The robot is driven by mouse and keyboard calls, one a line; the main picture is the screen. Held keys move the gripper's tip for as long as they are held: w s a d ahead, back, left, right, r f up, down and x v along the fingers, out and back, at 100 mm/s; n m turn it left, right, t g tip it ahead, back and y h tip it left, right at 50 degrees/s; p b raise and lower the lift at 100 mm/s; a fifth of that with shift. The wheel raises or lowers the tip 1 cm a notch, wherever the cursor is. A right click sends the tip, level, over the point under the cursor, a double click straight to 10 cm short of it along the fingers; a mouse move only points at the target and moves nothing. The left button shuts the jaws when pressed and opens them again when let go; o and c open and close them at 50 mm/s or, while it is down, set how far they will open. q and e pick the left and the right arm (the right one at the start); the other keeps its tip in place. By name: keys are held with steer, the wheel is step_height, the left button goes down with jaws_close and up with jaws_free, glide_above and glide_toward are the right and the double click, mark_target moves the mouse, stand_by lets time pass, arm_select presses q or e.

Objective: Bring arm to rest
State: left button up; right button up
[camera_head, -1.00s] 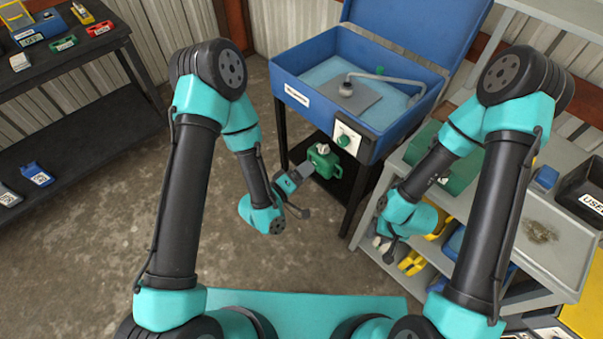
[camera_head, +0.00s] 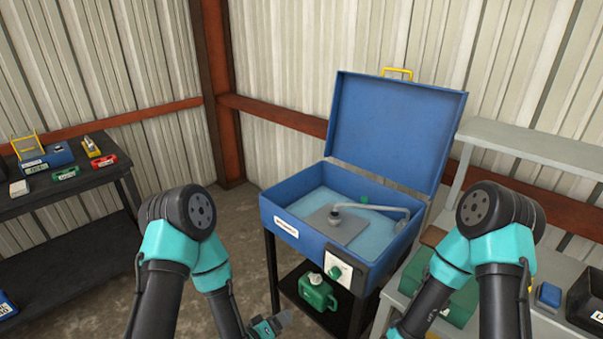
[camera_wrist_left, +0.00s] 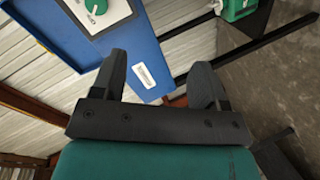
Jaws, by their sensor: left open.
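My left arm comes up from the bottom in the head view, and its gripper (camera_head: 284,319) is low, just left of and below a green jug (camera_head: 318,292). In the left wrist view the gripper (camera_wrist_left: 160,72) has its two dark fingers spread with nothing between them. The jug shows at that view's top right edge (camera_wrist_left: 238,8), apart from the fingers. My right arm is at the lower right of the head view; its gripper is cut off below the frame.
A blue parts washer (camera_head: 290,232) with a raised lid stands ahead, the jug on its lower shelf. A black shelf unit (camera_head: 75,178) is at left. A grey bench (camera_head: 552,262) with a green box (camera_head: 455,300) and a blue box is at right. Floor between is clear.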

arm_select(q)
steer(key=s+a+f+m+g+y, duration=0.1)
steer(key=s+a+f+g, duration=0.3)
steer(key=a, duration=0.4)
steer(key=s+a+f+m+g+y, duration=0.1)
steer(key=s+a+f+g+y, duration=0.3)
steer(key=s, duration=0.5)
steer(key=a+g, duration=0.2)
steer(key=a, duration=0.1)
steer(key=shift+a+f+y, duration=0.3)
steer(key=shift+a, duration=0.05)
